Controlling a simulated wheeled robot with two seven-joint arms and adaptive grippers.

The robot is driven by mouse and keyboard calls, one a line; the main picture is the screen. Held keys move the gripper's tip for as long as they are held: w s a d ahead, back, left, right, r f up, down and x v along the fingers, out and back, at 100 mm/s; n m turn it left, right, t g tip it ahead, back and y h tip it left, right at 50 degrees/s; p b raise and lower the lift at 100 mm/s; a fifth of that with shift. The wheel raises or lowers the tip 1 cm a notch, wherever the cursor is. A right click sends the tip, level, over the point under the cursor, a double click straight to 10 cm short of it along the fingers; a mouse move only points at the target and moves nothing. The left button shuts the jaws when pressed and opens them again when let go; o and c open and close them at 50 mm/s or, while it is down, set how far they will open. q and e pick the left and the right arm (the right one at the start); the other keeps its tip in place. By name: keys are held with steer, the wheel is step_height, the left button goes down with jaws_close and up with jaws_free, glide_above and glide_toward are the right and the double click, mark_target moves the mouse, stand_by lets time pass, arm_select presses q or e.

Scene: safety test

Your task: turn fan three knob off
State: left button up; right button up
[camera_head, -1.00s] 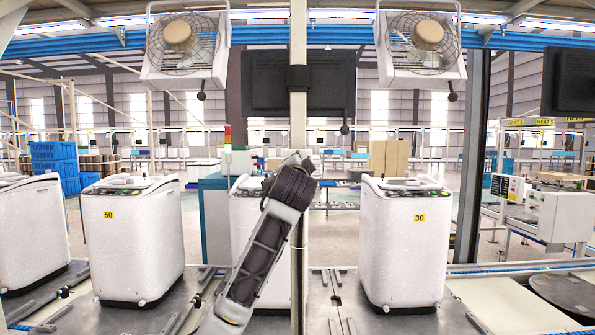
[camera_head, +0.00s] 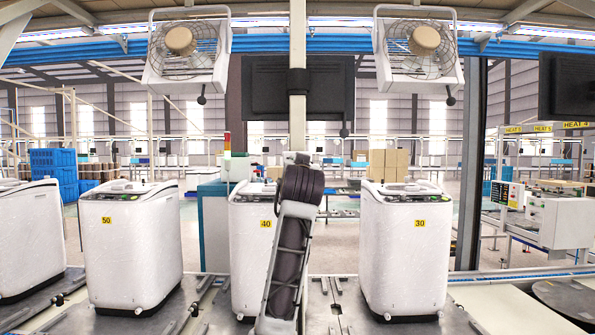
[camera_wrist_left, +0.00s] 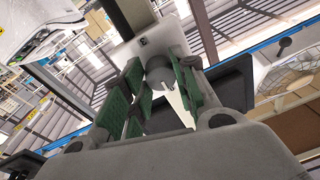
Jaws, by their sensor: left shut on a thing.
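Two white fans, one at upper left (camera_head: 187,50) and one at upper right (camera_head: 422,50), hang in the head view. A small dark knob hangs below each, left (camera_head: 202,100) and right (camera_head: 450,101). No fan number is readable. In the left wrist view my left gripper (camera_wrist_left: 160,88) has its green-padded fingers either side of a round grey knob (camera_wrist_left: 158,71) and is shut on it. The knob is in front of a pale box-like part (camera_wrist_left: 150,45); which fan it belongs to I cannot tell. My right gripper is not in view.
White washers labelled 50 (camera_head: 130,250), 40 (camera_head: 250,240) and 30 (camera_head: 405,255) stand in a row below. A dark monitor (camera_head: 270,90) is on a central post (camera_head: 298,50). A white fan (camera_wrist_left: 290,80) shows at the right of the wrist view.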

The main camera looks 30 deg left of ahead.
arm_select(q)
steer(key=shift+n, duration=0.3)
steer(key=shift+c, duration=0.2)
steer(key=o, duration=1.1)
steer(key=shift+s+d, duration=0.1)
steer(key=shift+v, duration=5.85)
